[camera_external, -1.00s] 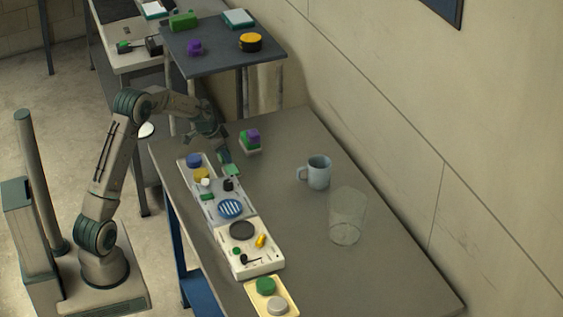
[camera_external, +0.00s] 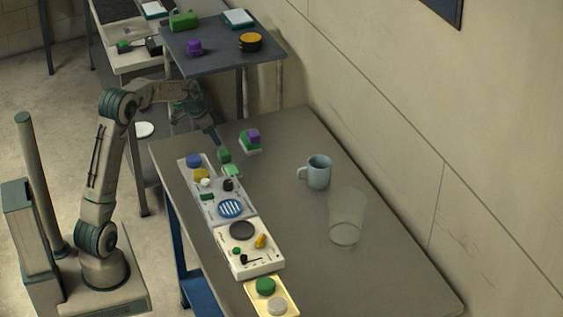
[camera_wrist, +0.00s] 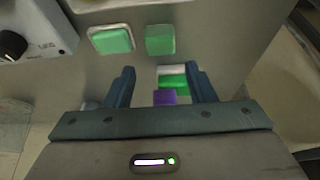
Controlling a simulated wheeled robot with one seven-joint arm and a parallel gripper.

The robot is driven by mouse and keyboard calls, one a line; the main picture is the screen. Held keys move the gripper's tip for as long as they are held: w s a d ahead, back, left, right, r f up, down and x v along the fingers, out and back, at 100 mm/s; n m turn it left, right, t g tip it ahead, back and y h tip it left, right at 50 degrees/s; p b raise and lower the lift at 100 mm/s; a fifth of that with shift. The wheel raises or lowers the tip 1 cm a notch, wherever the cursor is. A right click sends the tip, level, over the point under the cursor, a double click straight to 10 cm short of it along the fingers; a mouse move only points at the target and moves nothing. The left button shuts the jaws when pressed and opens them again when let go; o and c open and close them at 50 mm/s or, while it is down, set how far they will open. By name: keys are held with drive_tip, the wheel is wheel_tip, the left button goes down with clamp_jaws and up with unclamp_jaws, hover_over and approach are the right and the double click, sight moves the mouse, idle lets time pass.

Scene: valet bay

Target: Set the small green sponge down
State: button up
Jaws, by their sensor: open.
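A small green block (camera_external: 224,155), which looks like the green sponge, rests on the grey table near the far end of the panel row. It also shows in the wrist view (camera_wrist: 160,40), beyond my fingertips and apart from them. A lighter green pad (camera_external: 232,170) with a pale rim lies close beside it; the wrist view shows a gap between them (camera_wrist: 112,40). My gripper (camera_external: 209,131) is above the table's far left part, higher than the green block. In the wrist view its fingers (camera_wrist: 160,76) are spread, with nothing held.
A white, green and purple stack (camera_external: 251,138) stands nearby and shows between my fingers in the wrist view. Panels with knobs (camera_external: 222,200) line the table's left side. A blue mug (camera_external: 319,172) and a clear glass (camera_external: 346,220) stand to the right. The table's middle is clear.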

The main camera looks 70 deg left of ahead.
drive_tip(key=s+d+r, duration=0.3)
drive_tip(key=d, duration=0.4)
drive_tip(key=s+d+r+g, duration=0.1)
drive_tip(key=s+d+r, duration=0.15)
drive_tip(key=d, duration=0.55)
drive_tip(key=s+d+r, duration=0.2)
drive_tip(key=s+d, duration=0.1)
drive_tip(key=d, duration=0.4)
drive_tip(key=s+d+f, duration=0.3)
drive_tip(key=s+d, duration=0.9)
drive_tip(key=s, duration=0.4)
drive_tip(key=shift+s+g, duration=0.3)
drive_tip(key=shift+s, duration=0.05)
